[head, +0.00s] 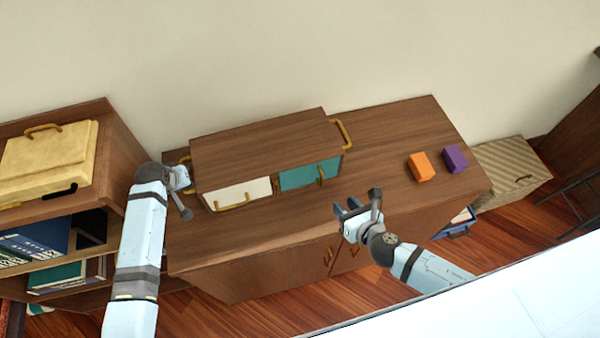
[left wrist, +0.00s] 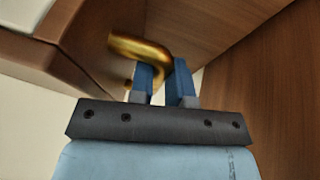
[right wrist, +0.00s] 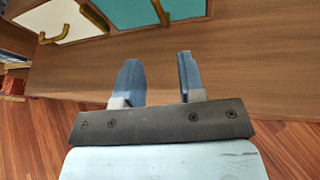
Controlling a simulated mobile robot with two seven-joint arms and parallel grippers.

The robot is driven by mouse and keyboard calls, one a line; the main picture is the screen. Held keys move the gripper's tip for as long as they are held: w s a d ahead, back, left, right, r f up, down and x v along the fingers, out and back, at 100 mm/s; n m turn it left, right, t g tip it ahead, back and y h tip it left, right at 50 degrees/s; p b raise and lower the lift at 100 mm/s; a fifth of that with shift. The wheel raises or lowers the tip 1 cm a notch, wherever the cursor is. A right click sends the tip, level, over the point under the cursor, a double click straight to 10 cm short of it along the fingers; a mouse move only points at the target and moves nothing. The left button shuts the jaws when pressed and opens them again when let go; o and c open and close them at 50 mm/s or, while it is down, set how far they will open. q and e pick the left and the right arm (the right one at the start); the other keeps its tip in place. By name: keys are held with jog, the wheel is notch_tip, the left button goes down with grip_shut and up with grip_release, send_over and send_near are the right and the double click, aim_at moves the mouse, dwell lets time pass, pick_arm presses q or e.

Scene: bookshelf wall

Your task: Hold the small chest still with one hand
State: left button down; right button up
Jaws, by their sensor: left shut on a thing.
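The small chest (head: 262,148) is a brown wooden box on top of the low cabinet. Its front has a cream drawer (head: 237,194) and a teal drawer (head: 310,174), each with a brass handle. Another brass handle (head: 341,134) is on its right end. My left gripper (left wrist: 158,82) is shut on the brass handle (left wrist: 138,46) at the chest's left end; in the head view its fingers are mostly hidden. My right gripper (right wrist: 158,78) is open and empty, in front of the chest near the cabinet's front edge. In the head view the right gripper (head: 358,206) points toward the chest.
An orange cube (head: 420,167) and a purple cube (head: 455,158) lie on the cabinet top (head: 395,125), right of the chest. A bookshelf with a yellow case (head: 48,160) stands at left. A striped box (head: 510,170) is at right. The cabinet top between chest and cubes is clear.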

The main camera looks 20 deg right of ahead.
aim_at(322, 182)
jog(key=shift+n, duration=0.9)
jog(key=x, duration=1.2)
jog(key=shift+w, duration=0.2)
grip_shut()
